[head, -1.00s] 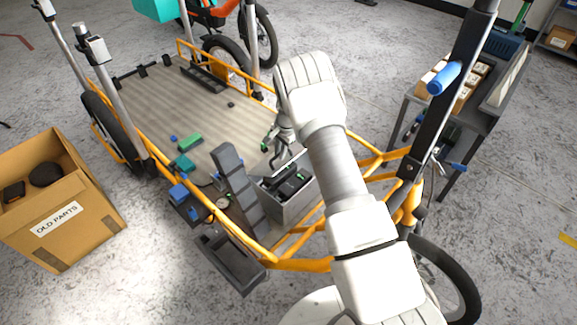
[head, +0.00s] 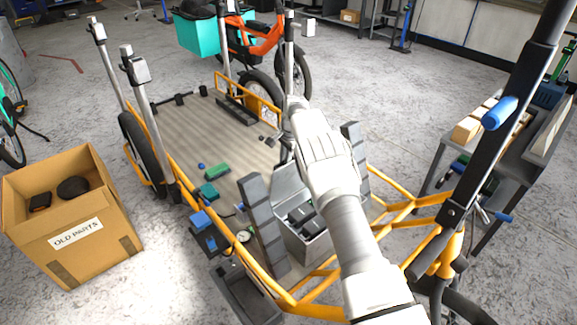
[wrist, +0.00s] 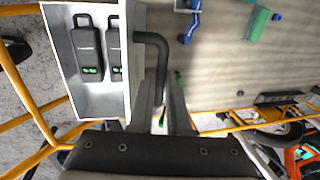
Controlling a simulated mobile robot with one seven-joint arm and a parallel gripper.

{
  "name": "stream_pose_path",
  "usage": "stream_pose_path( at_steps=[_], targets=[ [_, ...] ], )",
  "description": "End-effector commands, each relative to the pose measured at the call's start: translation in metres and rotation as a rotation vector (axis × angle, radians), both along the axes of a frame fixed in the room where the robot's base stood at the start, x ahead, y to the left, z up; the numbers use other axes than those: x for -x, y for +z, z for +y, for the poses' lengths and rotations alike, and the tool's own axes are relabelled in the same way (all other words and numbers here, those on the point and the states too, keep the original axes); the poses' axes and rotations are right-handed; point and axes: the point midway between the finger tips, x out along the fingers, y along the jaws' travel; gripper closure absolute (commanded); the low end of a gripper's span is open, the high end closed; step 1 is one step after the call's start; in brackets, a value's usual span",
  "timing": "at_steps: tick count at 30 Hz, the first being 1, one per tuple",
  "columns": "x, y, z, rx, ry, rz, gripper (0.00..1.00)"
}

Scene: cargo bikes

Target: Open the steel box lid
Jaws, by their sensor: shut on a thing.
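The steel box (head: 305,250) stands on the near end of the cargo bed, its top uncovered. Black battery packs (wrist: 86,50) with green lights lie inside it in the wrist view. The steel lid (head: 289,187) stands raised at the box's far side in the head view; in the wrist view it appears nearly edge-on (wrist: 134,60). A dark bent handle (wrist: 158,62) sticks out from the lid. My gripper (wrist: 164,112) is shut on this handle. In the head view my gripper (head: 284,153) is beyond the box, partly hidden by my wrist.
Grey upright posts (head: 262,222) flank the box. Yellow frame rails (head: 395,205) run round the cargo bed (head: 215,140). Green and blue small parts (head: 216,171) lie left of the box. A cardboard box (head: 70,225) stands at left, a workbench (head: 510,150) at right.

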Motion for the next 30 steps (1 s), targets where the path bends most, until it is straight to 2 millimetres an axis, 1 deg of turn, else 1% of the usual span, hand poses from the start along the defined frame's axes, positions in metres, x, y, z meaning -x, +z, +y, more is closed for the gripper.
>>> stream_pose_path(
  at_steps=[1, 6, 28, 29, 30],
  targets=[
    [0.0021, -0.0071, 0.0080, -0.008, 0.007, 0.012, 1.00],
    [-0.0021, -0.0067, 0.0109, -0.008, 0.007, 0.012, 1.00],
    [-0.0057, -0.0050, 0.0141, -0.009, 0.006, 0.014, 1.00],
    [-0.0057, -0.0050, 0.0140, -0.009, 0.006, 0.014, 0.82],
    [-0.0058, -0.0049, 0.0138, -0.009, 0.006, 0.013, 0.75]
  ],
)
